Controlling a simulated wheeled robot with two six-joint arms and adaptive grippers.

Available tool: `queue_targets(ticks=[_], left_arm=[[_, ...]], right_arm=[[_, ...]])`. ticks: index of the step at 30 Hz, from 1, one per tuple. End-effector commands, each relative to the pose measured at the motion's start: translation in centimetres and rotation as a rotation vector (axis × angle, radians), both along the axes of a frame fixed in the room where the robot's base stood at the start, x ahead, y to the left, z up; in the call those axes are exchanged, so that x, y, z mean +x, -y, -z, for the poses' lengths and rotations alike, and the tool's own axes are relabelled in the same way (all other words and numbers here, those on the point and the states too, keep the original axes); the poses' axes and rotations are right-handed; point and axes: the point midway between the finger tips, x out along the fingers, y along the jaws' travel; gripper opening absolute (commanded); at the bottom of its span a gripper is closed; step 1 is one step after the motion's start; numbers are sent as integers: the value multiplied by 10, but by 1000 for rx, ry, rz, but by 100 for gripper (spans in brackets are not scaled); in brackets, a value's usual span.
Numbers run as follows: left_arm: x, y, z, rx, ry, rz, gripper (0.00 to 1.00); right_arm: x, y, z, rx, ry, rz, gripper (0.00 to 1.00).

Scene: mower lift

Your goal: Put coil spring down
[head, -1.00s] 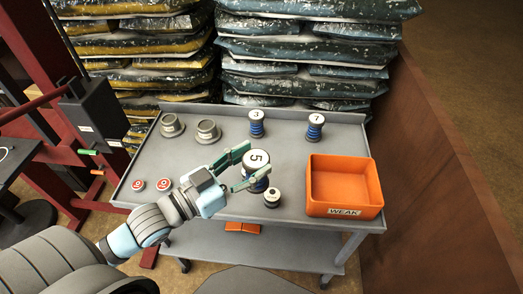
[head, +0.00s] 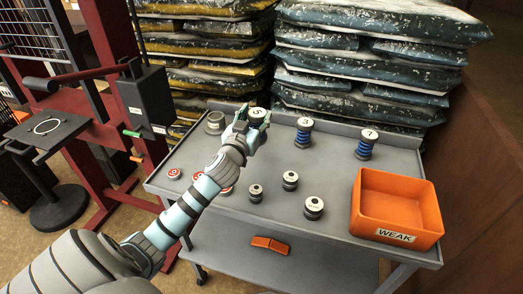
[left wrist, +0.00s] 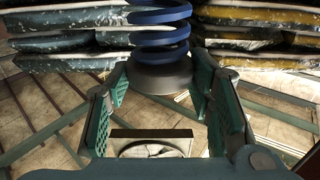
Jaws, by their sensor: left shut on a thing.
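The coil spring has a white top marked 5 (head: 256,114). It is in my left gripper (head: 250,128), over the back left part of the grey cart top (head: 235,215). In the left wrist view, its blue coil (left wrist: 160,38) and dark round base (left wrist: 160,76) show between the two green fingers of my left gripper (left wrist: 165,100). The fingers are shut on the spring near its base. I cannot tell whether the base touches the cart. My right gripper is not in view.
Blue springs marked 3 (head: 304,132) and 7 (head: 366,144) stand along the back. An orange bin labelled WEAK (head: 395,237) is at the right. Stacked bags (head: 370,60) rise behind.

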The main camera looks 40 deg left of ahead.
Motion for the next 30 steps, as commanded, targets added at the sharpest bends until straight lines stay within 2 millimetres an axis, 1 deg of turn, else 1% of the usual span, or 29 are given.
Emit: queue_targets(ticks=[1,3,7,9,12,14,20,21,23,24,25,30], left_arm=[[0,0,21,0,-1,0,0],[0,1,35,0,1,1,0],[0,1,52,1,3,2,0],[0,1,68,0,1,2,0],[0,1,85,3,2,2,0],[1,1,88,1,3,3,0],[0,1,86,2,3,3,0],[0,1,88,0,1,2,49],[0,1,87,0,1,2,59],[0,1,87,1,2,2,65],[0,1,87,1,2,2,68],[0,1,87,1,2,2,68]], right_arm=[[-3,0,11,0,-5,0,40],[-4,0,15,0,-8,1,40],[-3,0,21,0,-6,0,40],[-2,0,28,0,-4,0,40],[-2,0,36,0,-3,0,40],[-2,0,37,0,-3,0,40],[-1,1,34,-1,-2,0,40],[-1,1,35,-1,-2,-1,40],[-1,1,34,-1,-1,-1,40],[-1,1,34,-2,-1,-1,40],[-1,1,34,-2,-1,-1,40],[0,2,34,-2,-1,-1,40]])
